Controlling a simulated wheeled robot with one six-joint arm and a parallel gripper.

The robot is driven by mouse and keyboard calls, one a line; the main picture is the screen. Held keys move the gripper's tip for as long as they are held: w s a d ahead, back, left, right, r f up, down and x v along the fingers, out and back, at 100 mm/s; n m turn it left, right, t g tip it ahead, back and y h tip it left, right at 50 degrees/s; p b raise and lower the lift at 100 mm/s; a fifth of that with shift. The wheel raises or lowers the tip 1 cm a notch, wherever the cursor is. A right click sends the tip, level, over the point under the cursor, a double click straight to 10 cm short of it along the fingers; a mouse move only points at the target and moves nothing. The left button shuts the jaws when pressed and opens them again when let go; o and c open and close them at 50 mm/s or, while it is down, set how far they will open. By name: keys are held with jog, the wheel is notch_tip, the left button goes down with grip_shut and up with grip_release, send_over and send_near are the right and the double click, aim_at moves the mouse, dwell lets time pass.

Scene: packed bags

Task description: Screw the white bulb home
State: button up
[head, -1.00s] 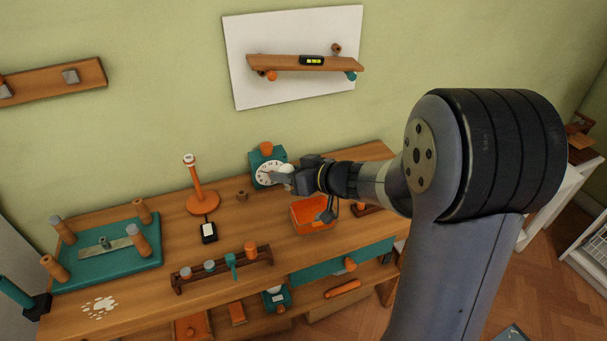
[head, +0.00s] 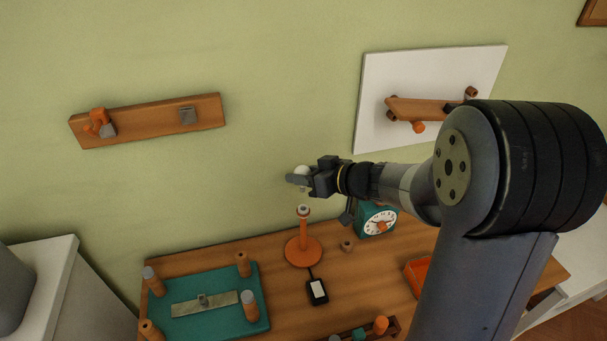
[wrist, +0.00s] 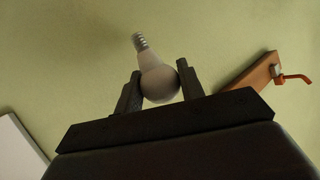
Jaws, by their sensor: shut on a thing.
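The white bulb (wrist: 158,78) is held between the two fingers of my gripper (wrist: 158,88). In the wrist view its round end sits between the fingers and its grey screw thread points away from them. In the head view the bulb (head: 302,171) is partly hidden by my gripper (head: 298,179). The orange lamp stand (head: 303,250) stands upright on the workbench, with its socket (head: 304,210) at the top. My gripper and the bulb appear just above the socket in the head view, apart from it; the exact alignment in depth cannot be told.
A green clock (head: 362,229) stands right of the lamp stand. A black switch box (head: 317,292) lies in front of it, and a small brown peg (head: 347,246) beside it. A green tray with posts (head: 190,325) is at left. A wooden wall rail (head: 150,122) hangs above.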

jog(key=shift+d, duration=0.1)
jog(key=shift+f+b, duration=0.15)
jog(key=shift+b, duration=0.75)
jog(key=shift+f+b, duration=0.25)
jog(key=shift+b, duration=0.2)
notch_tip(320, 180, down, 4)
jog(key=b, duration=0.6)
jog(key=shift+f, duration=0.2)
jog(key=shift+b, duration=2.3)
jog(key=shift+f+b, duration=1.05)
jog(key=shift+b, duration=0.65)
dwell(0.4)
jog(key=o, duration=0.9)
jog(key=shift+o, duration=0.2)
jog(key=v, duration=1.1)
jog(key=shift+b, duration=0.35)
